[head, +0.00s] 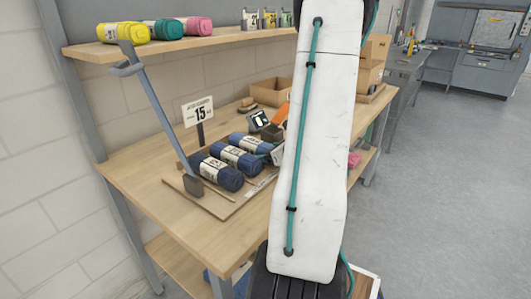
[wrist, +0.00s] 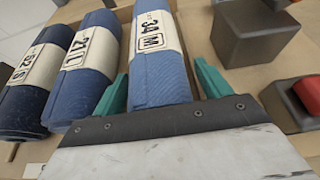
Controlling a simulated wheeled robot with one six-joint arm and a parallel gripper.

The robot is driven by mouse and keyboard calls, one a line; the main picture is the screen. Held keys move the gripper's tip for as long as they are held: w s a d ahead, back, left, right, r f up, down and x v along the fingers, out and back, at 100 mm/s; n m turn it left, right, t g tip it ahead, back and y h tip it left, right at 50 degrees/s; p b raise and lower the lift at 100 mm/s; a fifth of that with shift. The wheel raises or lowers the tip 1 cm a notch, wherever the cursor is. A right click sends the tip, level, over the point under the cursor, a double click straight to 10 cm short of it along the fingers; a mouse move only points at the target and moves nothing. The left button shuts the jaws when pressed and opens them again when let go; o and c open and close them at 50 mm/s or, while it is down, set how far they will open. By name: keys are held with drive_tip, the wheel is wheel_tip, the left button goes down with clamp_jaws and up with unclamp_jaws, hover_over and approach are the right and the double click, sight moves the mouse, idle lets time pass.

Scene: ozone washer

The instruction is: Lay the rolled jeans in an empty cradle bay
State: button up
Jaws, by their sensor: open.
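Three rolled jeans with white paper bands lie side by side. In the wrist view they are the dark roll marked S (wrist: 35,85), the blue roll marked L (wrist: 90,70) and the lighter blue roll marked M (wrist: 160,75). My gripper (wrist: 161,70) is open, its teal fingers on either side of the near end of the M roll. I cannot tell whether the fingers touch it. No empty cradle bay is clearly visible.
A grey block (wrist: 255,32) and a black block with a red top (wrist: 300,100) stand right of the gripper. The workbench (head: 150,165) carries a sign marked 15 (head: 198,111) and cardboard boxes (head: 370,72).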

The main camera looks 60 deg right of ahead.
drive_tip(key=shift+r, duration=0.1)
drive_tip(key=shift+s+r, duration=0.15)
drive_tip(key=v, duration=1.1)
drive_tip(key=shift+s+r, duration=0.1)
drive_tip(key=shift+s, duration=0.2)
drive_tip(key=w+a+r+n+g+y, duration=0.25)
drive_tip(key=w+a+n, duration=0.2)
drive_tip(key=a, duration=0.35)
drive_tip(key=w+a+r+n+g+y, duration=0.1)
drive_tip(key=w+a+r+n+y, duration=0.15)
drive_tip(key=a+n, duration=0.45)
drive_tip(key=w+a+r+n+g+y, duration=0.1)
drive_tip(key=w+a+n+g+y, duration=0.2)
drive_tip(key=a, duration=0.6)
drive_tip(key=s+a+r+n+g+h, duration=0.2)
drive_tip(key=s+a+n, duration=0.3)
drive_tip(key=a+n, duration=0.3)
drive_tip(key=s+a+r+n+g+h, duration=0.3)
drive_tip(key=s+a+n, duration=0.3)
drive_tip(key=n, duration=0.8)
drive_tip(key=shift+s+a+h, duration=0.15)
drive_tip(key=shift+a+h, duration=0.55)
drive_tip(key=shift+a, duration=0.95)
drive_tip(key=shift+n+g, duration=0.25)
